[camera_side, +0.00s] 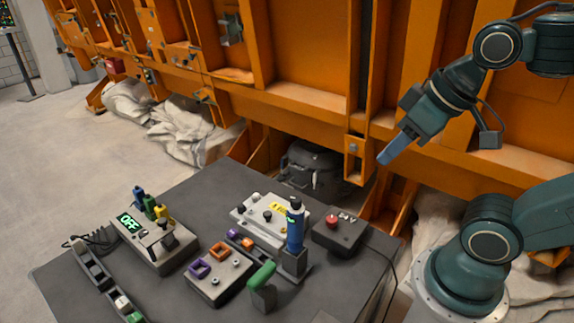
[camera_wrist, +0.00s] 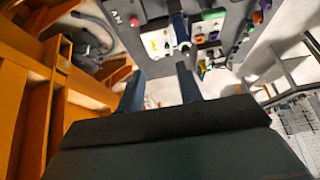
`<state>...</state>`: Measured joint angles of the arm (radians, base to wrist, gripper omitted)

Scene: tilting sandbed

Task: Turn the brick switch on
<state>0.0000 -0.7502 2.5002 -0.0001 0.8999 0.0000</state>
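A grey box (camera_side: 155,244) stands at the left of the dark table in the side view. It has a lit green display (camera_side: 128,222) that seems to read OFF, and a dark lever (camera_side: 163,238) on top. This may be the brick switch; I cannot tell for sure. My gripper (camera_side: 386,157) is in the air at the upper right, well above the table and far from this box. In the wrist view, the two fingers of my gripper (camera_wrist: 159,88) are apart with nothing between them. The box is not clearly told apart there.
On the dark table (camera_side: 170,191) stand a box with purple and orange rings (camera_side: 218,280), a white box with a yellow label (camera_side: 257,222), a blue cylinder (camera_side: 295,228) upright in a holder, a green-handled piece (camera_side: 262,275) and a red-button box (camera_side: 338,241). An orange frame (camera_side: 310,107) rises behind.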

